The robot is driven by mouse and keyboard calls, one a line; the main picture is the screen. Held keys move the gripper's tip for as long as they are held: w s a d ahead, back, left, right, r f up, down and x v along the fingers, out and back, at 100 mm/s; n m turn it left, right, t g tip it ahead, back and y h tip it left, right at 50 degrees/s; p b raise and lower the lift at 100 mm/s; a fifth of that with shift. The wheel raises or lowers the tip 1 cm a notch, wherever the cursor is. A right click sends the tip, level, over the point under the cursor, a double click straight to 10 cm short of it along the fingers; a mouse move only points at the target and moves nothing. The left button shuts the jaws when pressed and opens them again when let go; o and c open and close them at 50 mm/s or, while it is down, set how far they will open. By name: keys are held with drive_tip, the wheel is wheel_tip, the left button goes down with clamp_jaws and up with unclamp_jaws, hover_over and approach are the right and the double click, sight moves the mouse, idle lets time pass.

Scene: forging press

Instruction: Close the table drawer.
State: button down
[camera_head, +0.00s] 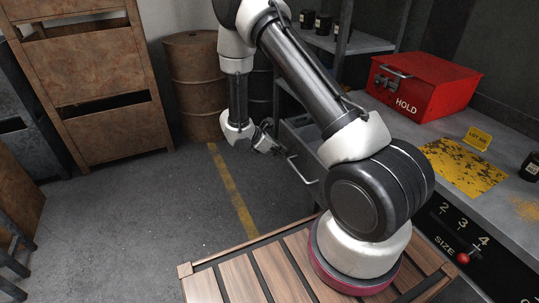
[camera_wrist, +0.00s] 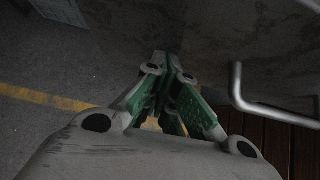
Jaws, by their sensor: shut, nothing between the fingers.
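The table drawer (camera_head: 308,160) is a grey metal front with a bar handle (camera_head: 298,172), low on the left side of the grey table. It appears to stand out from the table, but my arm hides much of it, so how far is unclear. My gripper (camera_head: 277,150) is shut and empty, just left of the drawer front near the handle. In the wrist view, the green-padded fingers of my gripper (camera_wrist: 167,65) meet close to a dark grey surface. The bent metal handle (camera_wrist: 240,92) is to their right, apart from them.
The table top (camera_head: 410,130) holds a red HOLD box (camera_head: 425,82), a yellow worn plate (camera_head: 462,167) and a small yellow tag. The floor (camera_head: 130,215) at left is open, with a yellow line.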

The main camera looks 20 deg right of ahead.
drive_tip(key=d, duration=2.3)
drive_tip(key=shift+d, duration=0.5)
drive_tip(key=shift+r, duration=0.1)
drive_tip(key=shift+a, duration=0.2)
drive_tip(key=a, duration=0.3)
drive_tip(key=a+r, duration=0.1)
drive_tip(key=a, duration=0.1)
drive_tip(key=v, duration=0.8)
drive_tip(key=shift+a, duration=0.15)
drive_tip(key=shift+r, duration=0.1)
